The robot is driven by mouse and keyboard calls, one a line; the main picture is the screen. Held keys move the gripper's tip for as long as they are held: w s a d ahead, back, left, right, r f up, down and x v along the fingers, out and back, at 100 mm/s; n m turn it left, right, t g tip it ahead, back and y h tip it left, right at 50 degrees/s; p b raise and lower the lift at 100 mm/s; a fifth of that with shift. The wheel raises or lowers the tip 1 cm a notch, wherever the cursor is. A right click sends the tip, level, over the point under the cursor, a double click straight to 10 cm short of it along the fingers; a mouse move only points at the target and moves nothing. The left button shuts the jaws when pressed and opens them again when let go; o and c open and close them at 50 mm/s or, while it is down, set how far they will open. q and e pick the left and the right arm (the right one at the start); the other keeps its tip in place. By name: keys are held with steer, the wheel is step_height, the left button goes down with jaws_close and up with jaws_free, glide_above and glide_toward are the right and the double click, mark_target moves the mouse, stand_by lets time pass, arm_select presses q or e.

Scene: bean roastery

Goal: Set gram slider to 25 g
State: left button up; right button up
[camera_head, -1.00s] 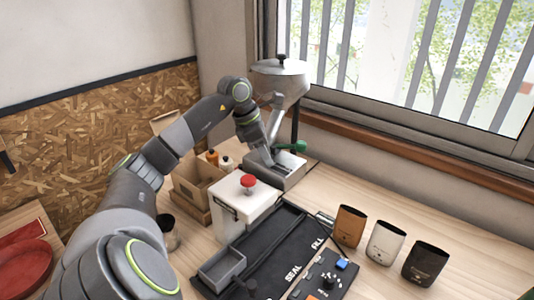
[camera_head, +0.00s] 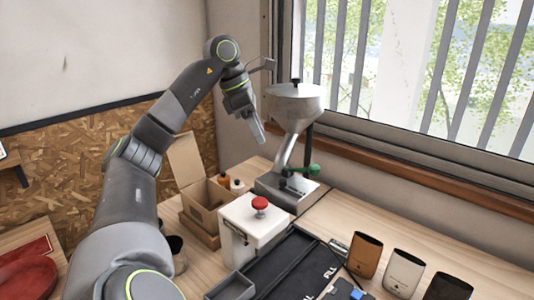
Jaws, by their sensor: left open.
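The dosing machine stands at the back, with a grey metal hopper (camera_head: 294,103) on a slanted body and a flat metal base (camera_head: 290,193). A green knob (camera_head: 313,169) and a small dark part (camera_head: 291,187) sit low on its front; I cannot tell which is the gram slider, and no scale is readable. My left gripper (camera_head: 258,135) is open and empty, in the air to the left of the hopper in the picture. It appears apart from the machine. My right gripper is not in view.
A white box with a red button (camera_head: 260,203) stands before the machine. An open cardboard box (camera_head: 203,199) and small bottles (camera_head: 237,186) are left of it. Brown (camera_head: 365,254), white (camera_head: 403,273) and black (camera_head: 448,287) pouches stand at right. A black sealing tray (camera_head: 284,263) lies in front.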

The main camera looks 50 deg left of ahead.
arm_select(q)
steer(key=shift+v, duration=1.55)
steer(key=shift+f, duration=0.1)
